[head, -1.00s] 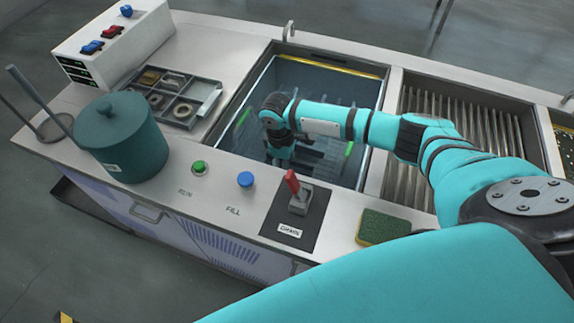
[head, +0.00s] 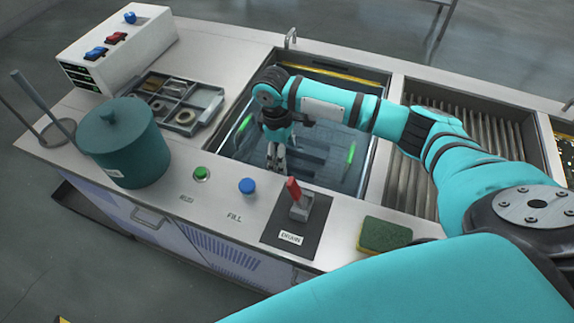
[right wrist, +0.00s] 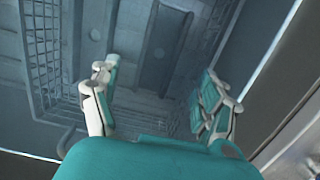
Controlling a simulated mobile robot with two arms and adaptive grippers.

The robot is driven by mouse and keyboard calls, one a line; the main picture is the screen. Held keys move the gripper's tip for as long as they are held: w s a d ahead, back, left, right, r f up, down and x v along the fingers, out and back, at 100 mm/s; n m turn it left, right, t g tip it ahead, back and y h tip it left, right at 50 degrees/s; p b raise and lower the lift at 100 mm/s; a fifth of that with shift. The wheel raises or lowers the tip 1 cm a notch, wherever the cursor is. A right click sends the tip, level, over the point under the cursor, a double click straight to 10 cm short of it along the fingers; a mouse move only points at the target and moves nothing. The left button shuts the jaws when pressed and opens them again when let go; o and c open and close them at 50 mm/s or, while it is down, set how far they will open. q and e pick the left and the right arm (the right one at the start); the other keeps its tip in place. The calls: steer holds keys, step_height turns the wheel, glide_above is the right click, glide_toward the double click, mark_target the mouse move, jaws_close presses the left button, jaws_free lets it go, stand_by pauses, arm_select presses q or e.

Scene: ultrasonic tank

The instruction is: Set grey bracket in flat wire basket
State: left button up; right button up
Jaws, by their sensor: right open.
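My right gripper (head: 276,163) points down into the water-filled tank (head: 366,160). In the right wrist view its two fingers (right wrist: 160,98) are spread apart with nothing clear between them. The wire basket (right wrist: 47,60) lies below the fingers in the tank, its mesh walls at left and right. A green handle of the basket (head: 351,153) shows in the head view. My left gripper is out of view.
A compartment tray (head: 203,101) with small parts stands left of the tank, beside a teal lidded pot (head: 122,145). The red drain lever (head: 294,190) and a sponge (head: 385,234) are on the front edge. A ribbed drainboard (head: 453,125) lies to the right.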

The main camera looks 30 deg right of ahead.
steer(key=shift+w+a+r, duration=0.15)
steer(key=shift+r, duration=1.65)
